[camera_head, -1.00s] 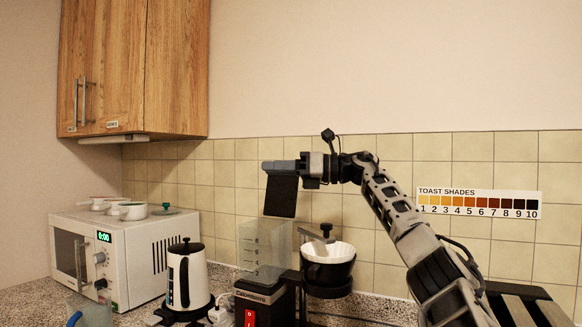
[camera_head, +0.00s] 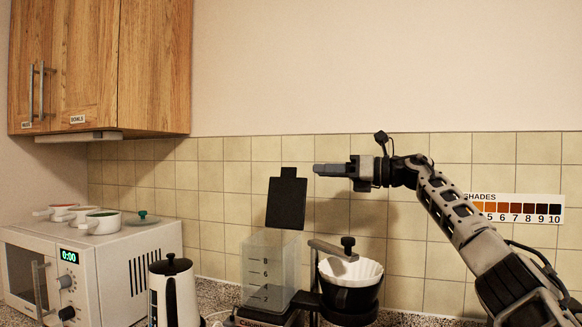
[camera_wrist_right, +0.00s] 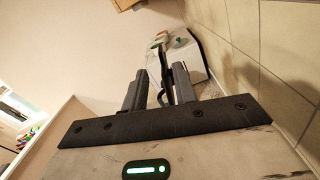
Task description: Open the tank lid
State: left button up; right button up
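The coffee maker's clear tank (camera_head: 268,268) stands on the counter with level marks on its front. Its black lid (camera_head: 287,202) stands upright above the tank's back edge, raised off the tank mouth. My right gripper (camera_head: 318,169) is just right of the lid's upper part, with a small gap between them in the head view. In the right wrist view the two fingers (camera_wrist_right: 160,70) are apart, so the gripper is open. A thin dark shape shows between them, and I cannot tell surely whether it is the lid's edge. My left gripper is out of view.
A filter basket with white paper (camera_head: 350,270) and a black-knobbed arm (camera_head: 347,246) stand right of the tank. A kettle (camera_head: 172,290) and a microwave (camera_head: 95,270) topped with cups stand left. A wooden cabinet (camera_head: 150,70) hangs above left.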

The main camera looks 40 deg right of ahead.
aim_at(289, 170)
jog(key=p+x, duration=0.2)
jog(key=x, duration=0.7)
jog(key=shift+w, duration=0.3)
grip_shut()
